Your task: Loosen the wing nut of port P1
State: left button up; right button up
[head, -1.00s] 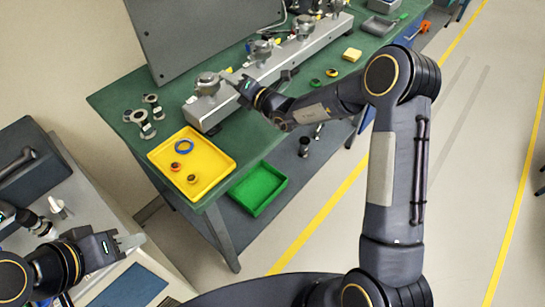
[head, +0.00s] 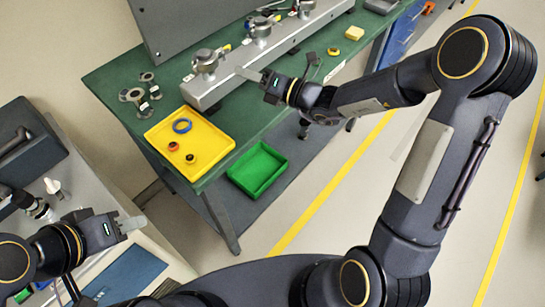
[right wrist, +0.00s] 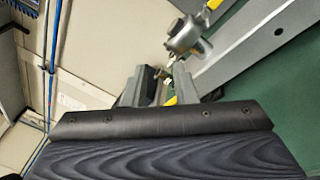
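A grey rail (head: 225,92) on the green bench carries a row of round metal ports with clamps. The nearest port (head: 207,62) has a small yellow part at its right side; no label is legible, so I cannot tell if it is P1. It also shows in the right wrist view (right wrist: 184,36), beyond the fingers. My right gripper (head: 243,72) is to the right of this port, apart from it. Its fingers (right wrist: 162,84) are spread with a gap and hold nothing visible. My left gripper (head: 134,223) is at lower left, far from the rail.
A yellow tray (head: 222,150) with a blue ring and small round parts lies on the bench's near end. Metal flange fittings (head: 136,96) stand beside it. A green bin (head: 258,170) sits lower down. A grey panel (head: 200,20) stands behind the rail.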

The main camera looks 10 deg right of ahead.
jog(key=s+f+n+g+b, duration=0.2)
jog(key=s+n+g+b, duration=0.1)
jog(key=s+n, duration=0.6)
jog(key=s+d+f+n+g+h+b, duration=0.1)
jog(key=s+f+n+g+b, duration=0.2)
jog(key=s+n+b, duration=0.3)
jog(key=s+n+g, duration=0.1)
jog(key=s+n, duration=0.3)
jog(key=n, duration=0.1)
jog(key=shift+s+d+f+n+g, duration=0.15)
jog(key=shift+f+n+g, duration=0.15)
jog(key=shift+f, duration=0.05)
